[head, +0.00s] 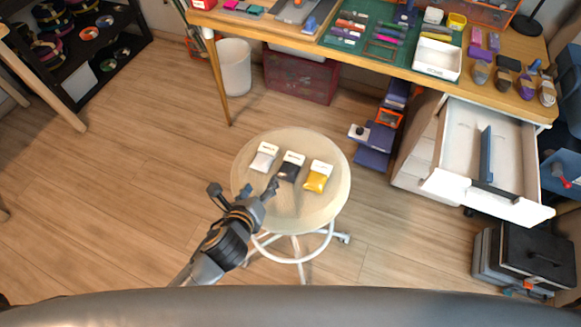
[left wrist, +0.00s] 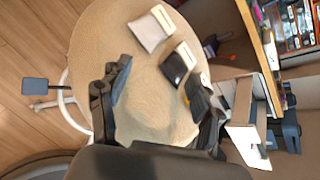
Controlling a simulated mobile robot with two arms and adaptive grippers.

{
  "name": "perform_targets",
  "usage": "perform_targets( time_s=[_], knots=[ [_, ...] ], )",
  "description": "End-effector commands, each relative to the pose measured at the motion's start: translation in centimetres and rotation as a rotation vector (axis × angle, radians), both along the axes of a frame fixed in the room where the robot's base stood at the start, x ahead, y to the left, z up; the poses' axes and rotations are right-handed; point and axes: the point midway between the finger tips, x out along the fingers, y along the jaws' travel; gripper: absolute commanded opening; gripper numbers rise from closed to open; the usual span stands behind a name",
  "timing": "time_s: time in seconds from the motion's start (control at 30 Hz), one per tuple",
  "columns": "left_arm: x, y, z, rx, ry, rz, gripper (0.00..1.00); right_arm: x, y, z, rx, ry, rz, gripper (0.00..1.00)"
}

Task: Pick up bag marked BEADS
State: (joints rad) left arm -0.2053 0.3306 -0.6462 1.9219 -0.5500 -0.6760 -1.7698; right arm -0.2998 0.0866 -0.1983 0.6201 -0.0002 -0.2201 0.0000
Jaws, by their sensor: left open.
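Three small bags with pale labelled tops lie in a row on a round wooden stool (head: 302,212): a white bag (head: 264,157) at left, a dark bag (head: 290,167) in the middle and a yellow bag (head: 318,177) at right. The label print is too small to read, so I cannot tell which is marked BEADS. My left gripper (head: 243,190) is open and empty over the stool's near-left edge, apart from the bags. The left wrist view shows a whitish bag (left wrist: 152,30) and a dark bag (left wrist: 179,64) beyond the open fingers. My right gripper is out of view.
A cluttered desk (head: 370,68) stands behind the stool, with an open drawer (head: 505,140) at right. A white bin (head: 234,68) and a reddish crate (head: 300,78) sit under it. The floor left of the stool is clear.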

Motion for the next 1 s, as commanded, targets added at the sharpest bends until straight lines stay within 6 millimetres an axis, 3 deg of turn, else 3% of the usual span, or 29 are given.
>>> perform_targets(
  time_s=[0.1, 0.3, 0.43, 0.73, 1.0],
  knots=[
    [0.3, -2.1, 0.4, 0.225, -0.136, -0.213, 0.64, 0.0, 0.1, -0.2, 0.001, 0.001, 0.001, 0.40],
    [0.3, -4.0, 0.7, 0.421, -0.260, -0.386, 0.64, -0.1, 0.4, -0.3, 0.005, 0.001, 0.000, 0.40],
    [1.5, -4.8, 0.2, 0.448, -0.279, -0.407, 0.64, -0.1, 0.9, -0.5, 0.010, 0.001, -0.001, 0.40],
    [6.3, -6.7, -2.0, 0.444, -0.276, -0.405, 0.64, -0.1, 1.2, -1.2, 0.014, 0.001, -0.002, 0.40],
    [8.1, -7.4, -2.9, 0.441, -0.274, -0.403, 0.64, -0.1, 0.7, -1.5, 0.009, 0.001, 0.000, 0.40]
  ],
)
